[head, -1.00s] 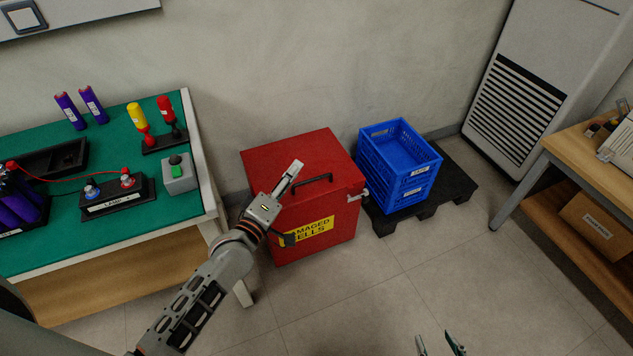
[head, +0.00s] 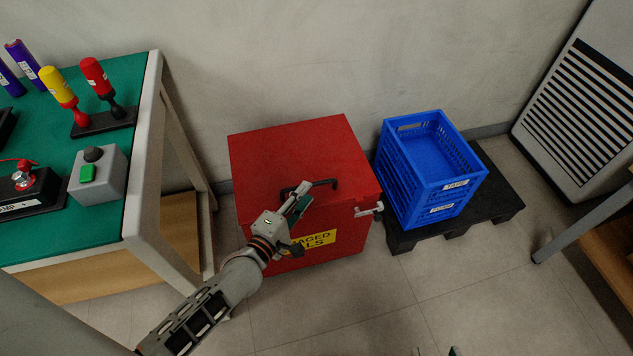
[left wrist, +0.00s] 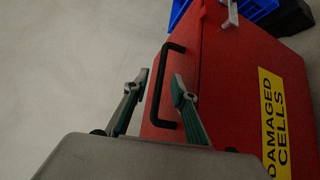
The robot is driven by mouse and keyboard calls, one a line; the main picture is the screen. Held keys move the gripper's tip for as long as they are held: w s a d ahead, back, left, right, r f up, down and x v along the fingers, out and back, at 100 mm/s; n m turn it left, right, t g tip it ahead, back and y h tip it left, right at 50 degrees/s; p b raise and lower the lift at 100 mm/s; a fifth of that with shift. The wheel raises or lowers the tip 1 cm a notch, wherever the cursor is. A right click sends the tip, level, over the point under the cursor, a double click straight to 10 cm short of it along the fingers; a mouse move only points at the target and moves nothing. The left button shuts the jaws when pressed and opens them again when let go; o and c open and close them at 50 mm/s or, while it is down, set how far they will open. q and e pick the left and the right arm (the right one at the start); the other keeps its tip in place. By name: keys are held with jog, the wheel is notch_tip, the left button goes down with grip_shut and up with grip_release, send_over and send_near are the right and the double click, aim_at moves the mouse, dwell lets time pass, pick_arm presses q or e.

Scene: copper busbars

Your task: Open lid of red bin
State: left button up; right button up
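The red bin (head: 310,215) stands on the floor with its lid (head: 290,150) shut. A black handle (head: 322,183) sits at the lid's front edge and a grey latch (head: 369,210) on the right side. My left gripper (head: 299,193) is at the handle, partly covering it and the yellow label. In the left wrist view its two open fingers (left wrist: 160,82) lie on either side of the handle (left wrist: 157,95). I cannot tell whether they touch it. Only a tip of my right gripper (head: 454,351) shows at the bottom edge.
A blue crate stack (head: 410,185) stands on a black pallet (head: 500,190) close to the bin's right. A green-topped bench (head: 60,235) is on the left. The wall is behind the bin. The floor (head: 400,310) in front is clear.

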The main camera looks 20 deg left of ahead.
aim_at(314, 183)
pick_arm(q)
jog(key=w, duration=0.2)
jog(key=w+f+b, duration=0.1)
jog(key=shift+w+d, duration=0.3)
jog(key=shift+w, duration=0.05)
jog(key=shift+w+d, duration=0.15)
jog(key=shift+w, duration=0.65)
jog(key=shift+c, duration=0.2)
grip_shut()
